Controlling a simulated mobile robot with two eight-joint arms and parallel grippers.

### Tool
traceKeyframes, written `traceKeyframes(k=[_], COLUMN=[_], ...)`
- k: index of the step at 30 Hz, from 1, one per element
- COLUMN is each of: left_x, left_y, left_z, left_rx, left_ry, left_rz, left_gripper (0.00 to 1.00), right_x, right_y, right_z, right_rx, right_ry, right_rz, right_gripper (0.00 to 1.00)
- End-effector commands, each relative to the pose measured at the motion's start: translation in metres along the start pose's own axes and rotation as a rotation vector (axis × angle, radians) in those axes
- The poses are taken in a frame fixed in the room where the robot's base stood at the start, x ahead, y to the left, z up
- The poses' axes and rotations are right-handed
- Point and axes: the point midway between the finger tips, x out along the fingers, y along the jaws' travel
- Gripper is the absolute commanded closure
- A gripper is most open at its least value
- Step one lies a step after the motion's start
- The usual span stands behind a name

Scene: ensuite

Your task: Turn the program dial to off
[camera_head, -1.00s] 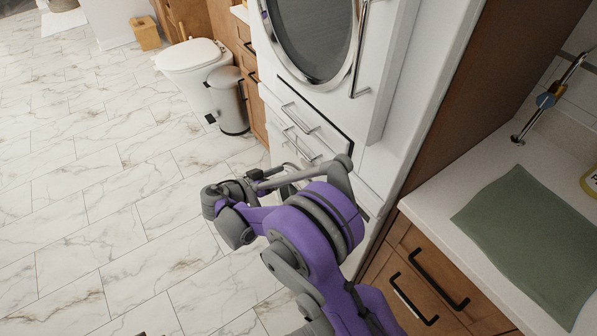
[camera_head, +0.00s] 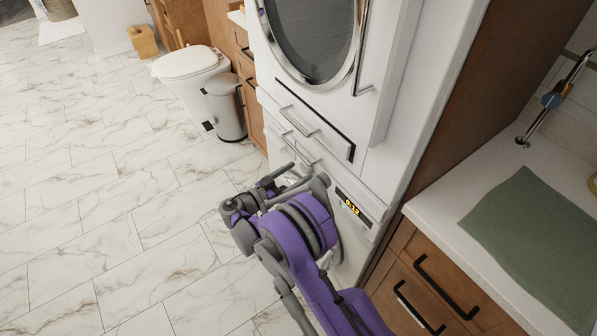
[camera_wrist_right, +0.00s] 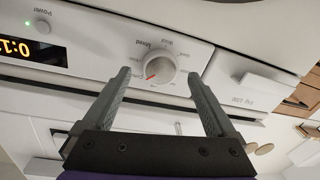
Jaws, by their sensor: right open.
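The program dial (camera_wrist_right: 160,66) is a round silver-white knob on the white washer's panel, with a red mark at its lower left and small labels around it. In the right wrist view, my right gripper (camera_wrist_right: 158,77) is open, with one finger on each side of the dial. The fingers look apart from the knob; their depth relative to it is unclear. In the head view, my right gripper (camera_head: 288,181) is at the lower washer's front, and the dial cannot be made out there. The lit display (camera_head: 351,206) shows a time. My left gripper is not in view.
A dryer with a round door (camera_head: 312,40) and a drawer (camera_head: 310,120) sit above the washer. A countertop with a green mat (camera_head: 535,235) stands at the right. A bin (camera_head: 226,105) and toilet (camera_head: 190,62) stand at the back left. The marble floor at left is clear.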

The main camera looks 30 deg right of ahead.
Motion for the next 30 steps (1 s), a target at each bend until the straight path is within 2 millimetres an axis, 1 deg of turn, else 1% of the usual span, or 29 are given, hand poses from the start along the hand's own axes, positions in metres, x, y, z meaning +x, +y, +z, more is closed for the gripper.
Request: traceKeyframes(k=[1,5,13,14,18,26,27,28,30], left_x=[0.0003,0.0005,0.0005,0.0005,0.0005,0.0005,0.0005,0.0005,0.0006], left_y=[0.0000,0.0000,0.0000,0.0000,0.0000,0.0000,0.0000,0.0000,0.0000], left_z=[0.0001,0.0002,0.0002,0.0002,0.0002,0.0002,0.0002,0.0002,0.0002], left_rx=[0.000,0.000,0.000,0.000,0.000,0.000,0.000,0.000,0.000], left_ry=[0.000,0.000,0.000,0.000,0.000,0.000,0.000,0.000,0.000], left_rz=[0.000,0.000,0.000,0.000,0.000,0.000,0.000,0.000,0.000], left_gripper=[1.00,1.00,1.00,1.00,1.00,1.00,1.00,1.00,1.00], right_x=[0.0055,0.0133,0.0147,0.0146,0.0145,0.0143,0.0143,0.0143,0.0142], right_y=[0.0001,0.0000,-0.0002,-0.0002,-0.0002,-0.0003,-0.0003,-0.0003,-0.0003], right_z=[0.0001,0.0000,-0.0001,-0.0001,-0.0001,0.0000,0.0000,0.0000,0.0000], right_rx=[0.000,0.000,0.000,0.000,0.000,0.000,0.000,0.000,-0.001], right_ry=[0.000,0.000,-0.001,-0.001,-0.001,-0.001,-0.001,-0.001,-0.001], right_rz=[0.000,0.000,-0.001,-0.001,-0.001,-0.001,-0.001,-0.001,-0.002], right_gripper=[0.08,0.08,0.08,0.10,0.35,0.82,0.89,0.94,0.94])
